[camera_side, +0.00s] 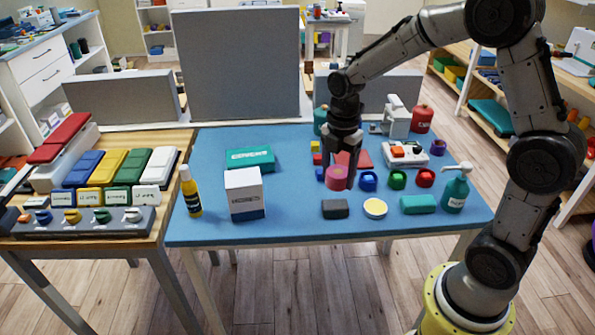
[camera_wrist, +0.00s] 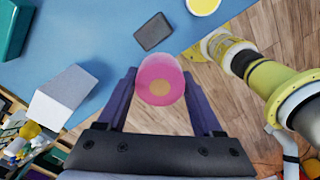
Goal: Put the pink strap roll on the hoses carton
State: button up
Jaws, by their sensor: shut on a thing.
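The pink strap roll (camera_side: 337,178) is between the fingers of my gripper (camera_side: 342,167), over the middle of the blue table. In the wrist view the roll (camera_wrist: 160,80) sits between both fingertips, its round end with a yellowish centre facing the camera. My gripper (camera_wrist: 160,76) is shut on it. Whether the roll clears the table is hard to tell. A white carton with a blue base and a label (camera_side: 245,188) stands upright left of the gripper; it also shows in the wrist view (camera_wrist: 68,92). A flat teal carton (camera_side: 250,158) lies behind it. Both labels are too small to read surely.
A yellow bottle (camera_side: 191,192) stands left of the white carton. A dark block (camera_side: 335,209), a yellow-topped disc (camera_side: 375,208) and a teal block (camera_side: 418,204) lie in front. Several coloured rings (camera_side: 397,179) are right of the roll. The table between roll and white carton is clear.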

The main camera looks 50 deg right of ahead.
jog(key=w+a+r, duration=0.4)
jog(key=a+r, duration=0.4)
jog(key=r, duration=0.4)
send_over(255, 176)
jog(key=shift+m, duration=0.3)
jog(key=f, duration=0.9)
jog(key=shift+s, duration=0.35)
jog(key=shift+w+f, duration=0.35)
jog(key=shift+f, duration=1.55)
jog(key=shift+f, duration=0.15)
jog(key=o, duration=1.4)
jog(key=shift+c, duration=0.2)
